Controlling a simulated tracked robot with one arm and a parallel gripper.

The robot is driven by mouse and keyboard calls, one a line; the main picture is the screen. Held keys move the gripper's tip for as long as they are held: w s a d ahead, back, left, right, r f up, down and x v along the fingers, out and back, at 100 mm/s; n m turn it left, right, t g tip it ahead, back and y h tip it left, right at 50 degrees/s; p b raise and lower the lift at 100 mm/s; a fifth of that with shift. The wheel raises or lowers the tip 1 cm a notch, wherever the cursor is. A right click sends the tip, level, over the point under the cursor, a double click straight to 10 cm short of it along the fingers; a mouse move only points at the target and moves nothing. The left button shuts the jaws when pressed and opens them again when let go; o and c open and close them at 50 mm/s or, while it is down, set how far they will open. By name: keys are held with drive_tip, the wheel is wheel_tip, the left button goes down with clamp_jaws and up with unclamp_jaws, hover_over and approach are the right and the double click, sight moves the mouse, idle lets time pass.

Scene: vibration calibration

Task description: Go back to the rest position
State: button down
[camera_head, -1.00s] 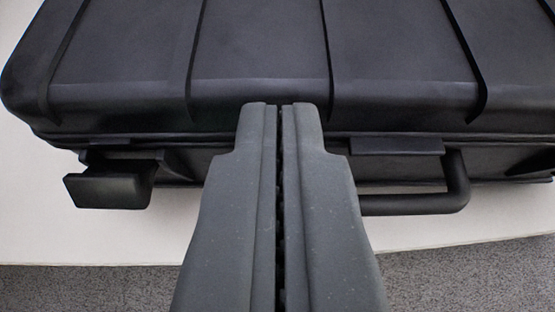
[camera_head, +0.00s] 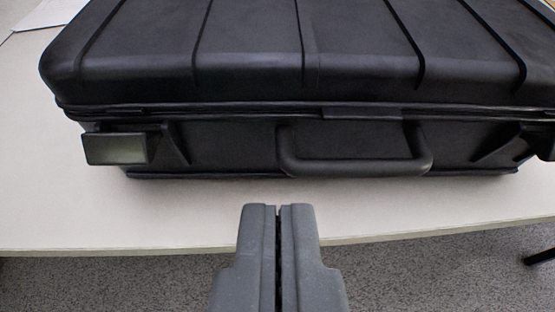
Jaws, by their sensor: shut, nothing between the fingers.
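My gripper (camera_head: 278,208) is shut and empty, with its two grey fingers pressed together. It is in the lower middle of the view, in front of a black ribbed case (camera_head: 260,60) and apart from it in the picture. The case is closed and lies on a pale table. Its carrying handle (camera_head: 355,165) is on the front side, right of my fingertips. A latch (camera_head: 115,148) sticks out at the front left, and another latch (camera_head: 547,143) shows partly at the right edge.
The white table (camera_head: 60,220) has a clear strip in front of the case. Its front edge runs across below, with grey speckled floor (camera_head: 120,285) beyond. A dark leg-like piece (camera_head: 540,256) shows at the right edge. A paper (camera_head: 45,14) lies at the back left.

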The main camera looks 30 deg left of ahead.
drive_tip(key=w+d+r+m+h+p, duration=0.15)
drive_tip(key=d+r, duration=0.25)
drive_tip(key=r, duration=0.4)
drive_tip(key=d+r+m+t+h, duration=0.1)
drive_tip(key=d+r+h, duration=0.15)
drive_tip(key=r, duration=0.55)
drive_tip(key=w+d+r+m+h, duration=0.1)
drive_tip(key=d+r, duration=0.3)
drive_tip(key=r, duration=0.4)
drive_tip(key=s+a+r+t, duration=0.1)
drive_tip(key=s+a+r, duration=0.1)
drive_tip(key=r, duration=0.6)
drive_tip(key=s+a+r+m+t, duration=0.1)
drive_tip(key=s+a+r, duration=0.1)
drive_tip(key=s+r, duration=0.3)
drive_tip(key=s+a+r+m+t+h+p, duration=0.1)
drive_tip(key=s+r, duration=0.3)
drive_tip(key=r, duration=0.9)
drive_tip(key=shift+a, duration=0.45)
drive_tip(key=shift+d+f, duration=0.1)
